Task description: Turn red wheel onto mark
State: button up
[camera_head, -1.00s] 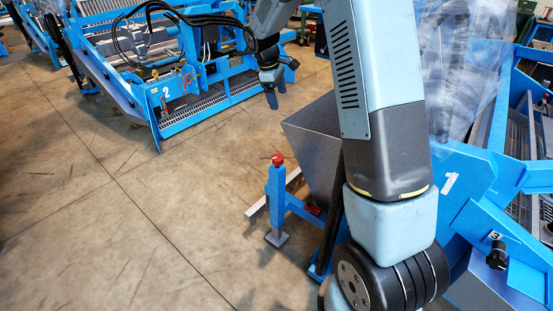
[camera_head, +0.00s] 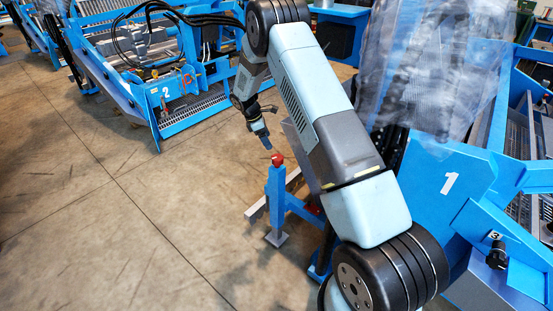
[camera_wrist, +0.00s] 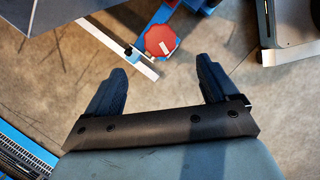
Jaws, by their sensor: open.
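The red wheel (camera_head: 278,160) sits on top of a blue post (camera_head: 275,190) in the head view. In the wrist view it shows from above as a red many-sided knob (camera_wrist: 159,39) with a pale stripe on its face. A small pale greenish patch (camera_wrist: 148,56) shows at its lower edge; I cannot tell if it is the mark. My gripper (camera_head: 265,142) is just above and slightly left of the wheel in the head view. In the wrist view my gripper (camera_wrist: 161,74) is open and empty, and the wheel lies beyond the fingertips, apart from them.
A grey hopper (camera_head: 300,140) stands right behind the post. A pale metal bar (camera_wrist: 140,68) runs beside the post near the floor. A blue machine marked 1 (camera_head: 470,170) is at the right, another marked 2 (camera_head: 170,110) at the back left. The floor to the left is clear.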

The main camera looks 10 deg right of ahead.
aim_at(277, 157)
jog(key=x, duration=1.2)
jog(key=shift+f, duration=0.25)
jog(key=c, duration=1)
jog(key=shift+a, duration=0.1)
